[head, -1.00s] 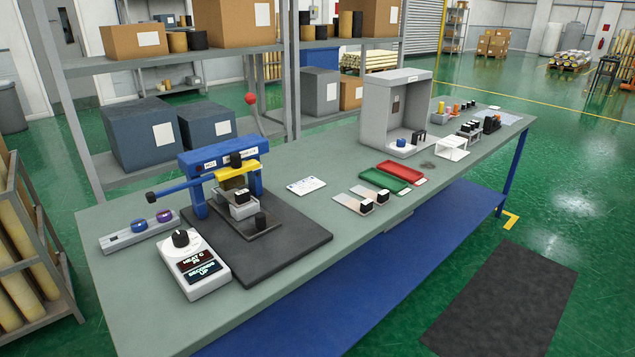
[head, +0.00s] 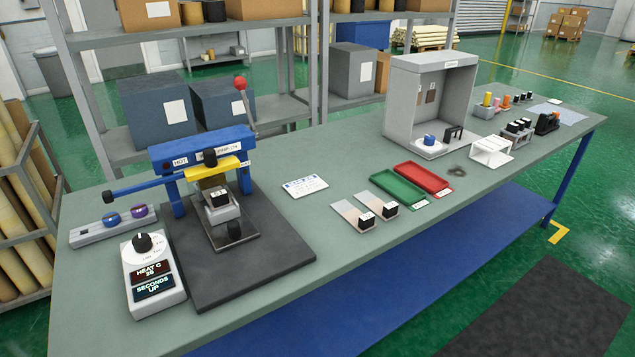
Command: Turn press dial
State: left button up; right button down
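The press dial is a black knob (head: 143,242) on a white round scale, at the top of a white control box (head: 157,302) at the left front of the bench. The box has two dark displays; the upper reads HEAT C with a number like 25 or 35, the lower reads SECONDS UP. The blue press (head: 202,149) stands behind and to the right on a dark mat (head: 262,262). It has a yellow crosspiece (head: 213,167) and a red-balled lever (head: 240,84). Neither of my grippers is in view, and nothing touches the dial.
A grey rack (head: 90,235) with a blue and a purple round item lies behind the box. A white card (head: 305,186), green tray (head: 404,195), red tray (head: 422,179) and grey booth (head: 432,90) stand to the right. Bare bench (head: 345,250) lies in front.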

aim_at(142, 243)
jog(key=i+u, duration=0.15)
jog(key=u, duration=0.2)
jog(key=i+u, duration=0.2)
jog(key=u, duration=0.2)
jog(key=k+l, duration=0.05)
